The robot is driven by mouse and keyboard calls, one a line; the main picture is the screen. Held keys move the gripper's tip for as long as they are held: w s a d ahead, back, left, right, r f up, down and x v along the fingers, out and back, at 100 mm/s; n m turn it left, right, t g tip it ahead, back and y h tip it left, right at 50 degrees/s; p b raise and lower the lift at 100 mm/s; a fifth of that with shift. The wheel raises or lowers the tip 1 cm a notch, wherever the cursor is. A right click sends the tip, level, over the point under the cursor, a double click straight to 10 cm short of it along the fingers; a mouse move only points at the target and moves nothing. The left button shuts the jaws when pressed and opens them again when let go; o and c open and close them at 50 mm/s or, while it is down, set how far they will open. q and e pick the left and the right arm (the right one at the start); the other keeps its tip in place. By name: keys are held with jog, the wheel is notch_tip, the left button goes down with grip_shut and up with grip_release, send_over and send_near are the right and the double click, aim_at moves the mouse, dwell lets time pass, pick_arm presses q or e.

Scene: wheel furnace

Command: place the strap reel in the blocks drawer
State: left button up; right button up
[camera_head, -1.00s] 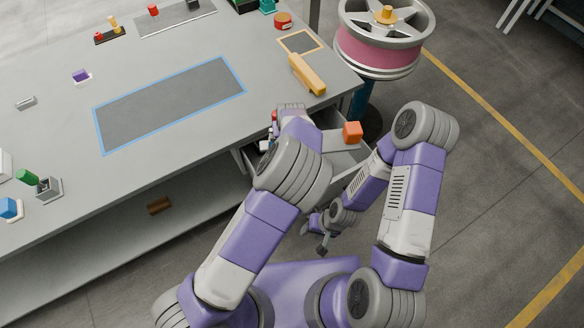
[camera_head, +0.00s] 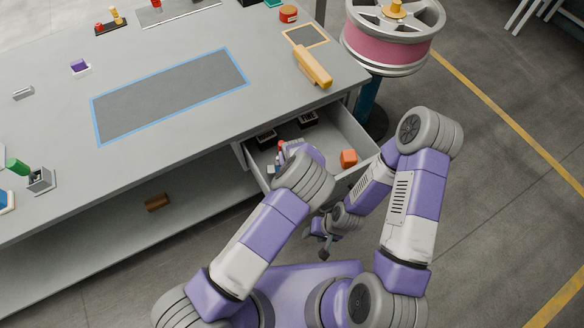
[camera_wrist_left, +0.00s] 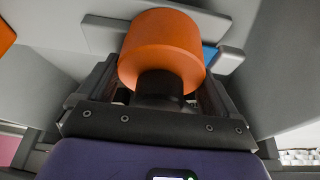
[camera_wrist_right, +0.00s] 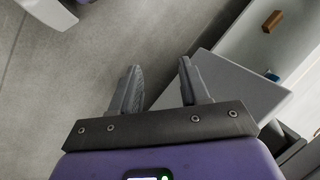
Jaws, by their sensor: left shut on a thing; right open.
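In the left wrist view my left gripper (camera_wrist_left: 158,100) is shut on the orange, round strap reel (camera_wrist_left: 162,48), by a dark part below its orange body. In the head view the left wrist hangs over the open blocks drawer (camera_head: 353,128) and hides most of that gripper; I cannot make out the reel there for certain. An orange piece (camera_head: 348,157) shows at the drawer's right side. Another orange surface is cut off at the left wrist view's upper left. My right gripper (camera_head: 323,249) is open and empty in front of the drawer; its parted fingers show in the right wrist view (camera_wrist_right: 160,85).
The drawer also holds dark trays (camera_head: 307,119) at the back and small red and blue pieces beside my left wrist. A yellow bar (camera_head: 312,67) lies on the worktable (camera_head: 200,130) above. A pink-rimmed wheel (camera_head: 390,45) stands to the right.

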pick_arm(q)
notch_tip(320, 180, down, 4)
jog(key=shift+w+f+b, duration=0.1)
jog(key=shift+b, duration=0.45)
jog(key=shift+f, duration=0.1)
jog(key=o, duration=1.4)
